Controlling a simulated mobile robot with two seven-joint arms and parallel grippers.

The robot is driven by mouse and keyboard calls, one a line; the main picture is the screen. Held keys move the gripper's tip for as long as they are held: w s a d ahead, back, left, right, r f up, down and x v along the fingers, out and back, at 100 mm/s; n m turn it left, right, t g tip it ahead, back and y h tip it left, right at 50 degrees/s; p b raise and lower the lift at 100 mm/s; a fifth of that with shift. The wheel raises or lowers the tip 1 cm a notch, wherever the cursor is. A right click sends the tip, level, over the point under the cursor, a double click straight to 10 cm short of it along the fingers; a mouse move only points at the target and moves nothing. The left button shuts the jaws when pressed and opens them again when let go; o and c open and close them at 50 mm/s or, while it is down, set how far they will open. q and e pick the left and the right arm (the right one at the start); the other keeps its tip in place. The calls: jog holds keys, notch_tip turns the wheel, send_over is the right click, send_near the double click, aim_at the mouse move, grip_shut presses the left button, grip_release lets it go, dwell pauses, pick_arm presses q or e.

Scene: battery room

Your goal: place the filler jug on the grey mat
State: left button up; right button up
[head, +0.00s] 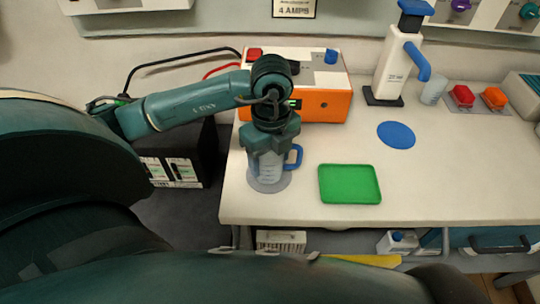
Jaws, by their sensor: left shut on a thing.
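The filler jug (267,172) is clear with a blue handle on its right side, and it is upright near the left end of the bench. My left gripper (268,152) comes down from above and is shut on the jug's upper part, hiding its rim. The grey mat (270,190) is a round disc under the jug, with its edge showing around the jug's base. I cannot tell whether the base touches the mat or hangs just above it. My right gripper is not in view.
A green tray (350,184) lies right of the jug, with a blue round mat (396,135) beyond it. An orange and white charger (325,100) stands behind my gripper. A white dispenser (392,75), a clear cup (433,91) and red and orange caps are at the back right. The right front bench is clear.

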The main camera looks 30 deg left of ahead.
pick_arm(q)
jog(key=shift+f, duration=0.1)
jog(key=o, duration=0.5)
jog(key=shift+f, duration=0.1)
jog(key=o, duration=0.5)
jog(key=shift+r, duration=0.4)
notch_tip(320, 180, up, 12)
jog(key=shift+w+f+p, duration=0.1)
jog(key=shift+f+p, duration=0.05)
jog(key=shift+p, duration=0.45)
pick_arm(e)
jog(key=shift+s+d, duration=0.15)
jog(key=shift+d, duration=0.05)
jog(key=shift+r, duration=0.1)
